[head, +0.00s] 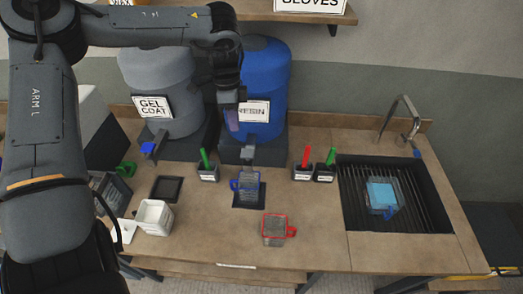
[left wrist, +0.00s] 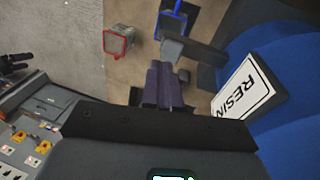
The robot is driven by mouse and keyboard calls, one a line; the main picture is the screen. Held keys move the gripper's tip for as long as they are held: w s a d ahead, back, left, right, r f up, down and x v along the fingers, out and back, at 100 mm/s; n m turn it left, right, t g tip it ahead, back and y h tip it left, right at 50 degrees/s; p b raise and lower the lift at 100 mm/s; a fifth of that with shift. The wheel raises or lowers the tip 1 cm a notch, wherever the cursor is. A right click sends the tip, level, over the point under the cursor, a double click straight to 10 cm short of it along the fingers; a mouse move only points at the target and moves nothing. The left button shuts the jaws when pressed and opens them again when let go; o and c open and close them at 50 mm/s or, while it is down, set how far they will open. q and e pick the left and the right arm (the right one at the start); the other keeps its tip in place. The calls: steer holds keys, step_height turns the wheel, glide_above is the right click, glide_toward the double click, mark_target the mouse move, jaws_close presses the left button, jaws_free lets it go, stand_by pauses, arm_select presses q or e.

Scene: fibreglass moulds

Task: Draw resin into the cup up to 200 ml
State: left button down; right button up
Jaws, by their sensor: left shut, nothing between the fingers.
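A clear cup with a blue handle (head: 245,187) stands upright on a dark pad below the grey tap (head: 249,155) of the blue resin drum (head: 268,65). The cup (left wrist: 172,20) and tap (left wrist: 190,45) also show in the left wrist view. I cannot make out its fill level or marks. My left gripper (head: 232,120) is shut and empty, in front of the drum's label and above the tap. Its purple fingers (left wrist: 163,85) are together in the left wrist view. A small dark purple shape at that view's left edge looks like my right gripper (left wrist: 15,62); its fingers are unclear.
A red-handled cup (head: 275,230) stands near the front edge. The grey gel coat drum (head: 165,75) is left of the resin drum. A white container (head: 154,217) stands front left. Small pots flank the pad.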

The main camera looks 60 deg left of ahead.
mark_target(245, 149)
arm_select(q)
steer(key=shift+w+d+r+m+t+y+b, duration=0.1)
steer(key=shift+w+r+m+t+y+b, duration=0.05)
steer(key=shift+w+r+y+b, duration=0.7)
steer(key=shift+w+d+r+m+t+y+b, duration=0.15)
steer(key=shift+w+r+y+b, duration=0.4)
steer(key=shift+r, duration=0.5)
step_height(245, 149, down, 14)
steer(key=shift+f, duration=0.1)
